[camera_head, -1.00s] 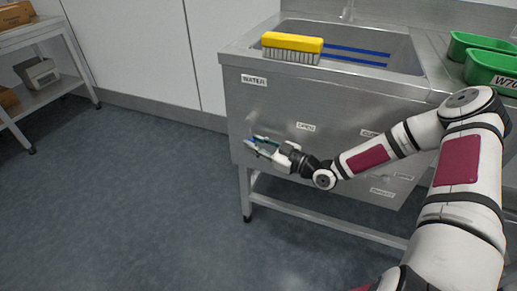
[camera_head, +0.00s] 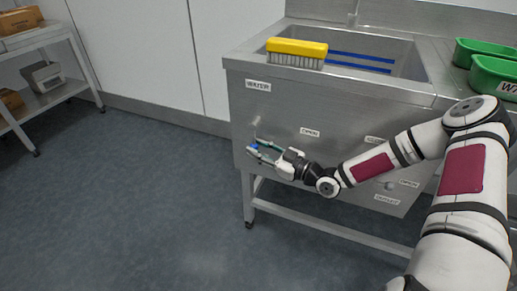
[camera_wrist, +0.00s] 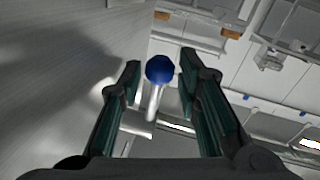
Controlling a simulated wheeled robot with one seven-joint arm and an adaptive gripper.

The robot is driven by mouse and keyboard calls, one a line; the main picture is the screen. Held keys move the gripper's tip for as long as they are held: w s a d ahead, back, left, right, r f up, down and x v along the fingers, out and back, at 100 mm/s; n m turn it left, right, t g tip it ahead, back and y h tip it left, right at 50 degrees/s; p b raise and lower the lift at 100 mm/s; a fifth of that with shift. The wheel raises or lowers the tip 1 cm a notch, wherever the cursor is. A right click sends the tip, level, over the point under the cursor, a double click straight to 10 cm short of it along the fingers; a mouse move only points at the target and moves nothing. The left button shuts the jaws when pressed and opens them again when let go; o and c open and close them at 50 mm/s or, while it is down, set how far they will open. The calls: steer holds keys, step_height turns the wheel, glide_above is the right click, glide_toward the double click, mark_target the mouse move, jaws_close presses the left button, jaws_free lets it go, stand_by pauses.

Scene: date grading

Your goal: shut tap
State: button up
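The tap on the front of the steel sink (camera_head: 290,105) has a lever with a round blue knob, near the label WATER (camera_head: 257,85). The knob (camera_wrist: 160,70) and its pale rod show in the wrist view, between my fingers. In the head view the blue knob (camera_head: 254,148) is small and partly hidden by my fingers. My gripper (camera_head: 253,146) is open, its two dark green fingers pointing left along the sink front. In the wrist view my gripper (camera_wrist: 158,72) shows gaps on both sides of the knob.
A label OPEN (camera_head: 310,132) is on the sink front to the right of my gripper. A second small knob (camera_head: 388,185) sits lower right. A yellow brush (camera_head: 296,52) lies on the sink rim, green bins (camera_head: 495,72) stand at right.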

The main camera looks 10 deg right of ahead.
steer(key=v, duration=1.1)
steer(key=shift+s+d, duration=0.25)
steer(key=shift+s, duration=0.05)
steer(key=shift+f, duration=0.1)
